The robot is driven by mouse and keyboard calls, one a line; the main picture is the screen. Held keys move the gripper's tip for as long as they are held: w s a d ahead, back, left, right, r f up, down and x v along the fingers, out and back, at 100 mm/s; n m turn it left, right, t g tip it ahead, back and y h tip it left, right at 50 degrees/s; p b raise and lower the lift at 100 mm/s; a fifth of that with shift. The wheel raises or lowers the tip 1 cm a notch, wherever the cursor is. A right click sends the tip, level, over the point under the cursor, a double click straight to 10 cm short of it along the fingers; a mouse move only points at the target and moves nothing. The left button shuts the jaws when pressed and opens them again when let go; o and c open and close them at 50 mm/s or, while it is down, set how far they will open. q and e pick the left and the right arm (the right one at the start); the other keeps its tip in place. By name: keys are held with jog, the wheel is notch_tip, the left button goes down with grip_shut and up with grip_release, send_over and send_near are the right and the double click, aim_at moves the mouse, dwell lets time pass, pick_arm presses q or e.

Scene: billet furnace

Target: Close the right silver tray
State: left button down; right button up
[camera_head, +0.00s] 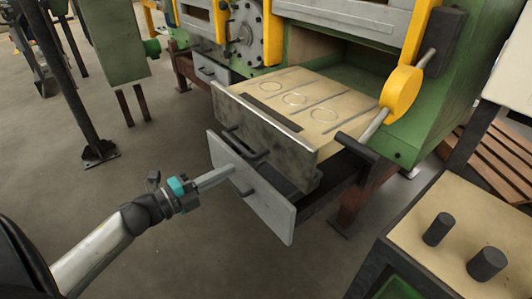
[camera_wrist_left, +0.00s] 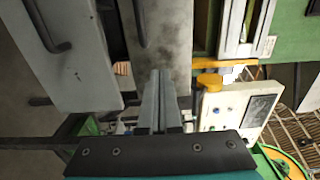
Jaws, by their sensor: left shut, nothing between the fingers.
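The right silver tray (camera_head: 268,212) is pulled out below the furnace's upper drawer, with its flat grey front panel facing me and a dark handle on it. In the left wrist view, a pale front panel with a dark handle (camera_wrist_left: 75,50) is at the left. My left gripper (camera_head: 232,170) is shut and empty, its fingers pointing at the tray's front panel near the handle. It also shows in the left wrist view (camera_wrist_left: 160,75). I cannot tell whether the fingertips touch the panel. My right gripper is not in view.
A drawer with a metal front (camera_head: 262,130) and beige top is pulled out directly above the tray. A yellow round lever (camera_head: 401,92) is at its right. A smaller silver tray (camera_head: 211,71) sits at the back left. A table with dark cylinders (camera_head: 438,229) stands at the right.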

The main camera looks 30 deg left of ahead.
pick_arm(q)
send_near(274, 148)
jog(key=b+x, duration=0.1)
jog(key=x, duration=0.4)
jog(key=shift+w+a+f+b, duration=0.1)
jog(key=shift+b, duration=0.2)
jog(key=shift+x, duration=0.85)
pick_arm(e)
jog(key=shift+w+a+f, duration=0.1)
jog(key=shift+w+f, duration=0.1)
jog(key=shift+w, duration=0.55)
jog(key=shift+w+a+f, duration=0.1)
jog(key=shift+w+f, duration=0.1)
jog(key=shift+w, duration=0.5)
